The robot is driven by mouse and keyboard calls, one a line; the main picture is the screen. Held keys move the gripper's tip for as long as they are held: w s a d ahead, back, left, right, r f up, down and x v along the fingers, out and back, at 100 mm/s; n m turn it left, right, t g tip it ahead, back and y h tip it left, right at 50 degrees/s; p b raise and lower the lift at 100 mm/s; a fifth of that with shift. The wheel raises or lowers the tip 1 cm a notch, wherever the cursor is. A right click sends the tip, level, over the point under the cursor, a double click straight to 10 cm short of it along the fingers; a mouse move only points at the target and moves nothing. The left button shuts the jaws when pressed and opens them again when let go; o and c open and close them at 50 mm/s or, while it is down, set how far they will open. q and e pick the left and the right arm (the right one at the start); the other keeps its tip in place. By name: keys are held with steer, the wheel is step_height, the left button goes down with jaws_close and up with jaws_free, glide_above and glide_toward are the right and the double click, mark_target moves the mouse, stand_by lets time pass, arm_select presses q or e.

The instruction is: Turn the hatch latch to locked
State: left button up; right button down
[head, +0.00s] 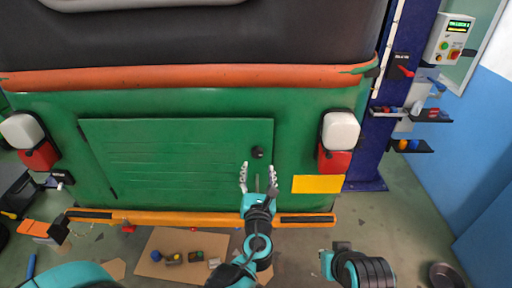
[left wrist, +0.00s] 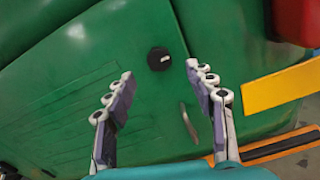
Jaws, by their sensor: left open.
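The hatch (head: 170,150) is a green panel on the back of the green rickshaw, and it looks closed. Its black round latch knob (head: 257,152) is near the hatch's right edge. In the left wrist view the knob (left wrist: 159,58) carries a small pale mark. My left gripper (head: 258,168) is open and empty just below the knob. In the left wrist view the fingers (left wrist: 159,72) are spread, with the knob ahead between their tips, not gripped. A grey handle (left wrist: 188,122) shows on the green panel lower down. My right arm is at bottom right; its finger state is unclear.
An orange bumper (head: 160,218) runs below the hatch. A yellow plate (head: 318,184) and a white-and-red lamp (head: 338,140) are right of the hatch. Cardboard (head: 180,255) with small parts lies on the floor. A blue post (head: 385,130) stands at right.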

mark_target(258, 154)
arm_select(q)
steer(key=w, duration=0.7)
steer(key=shift+b, duration=0.3)
steer(key=c, duration=1.1)
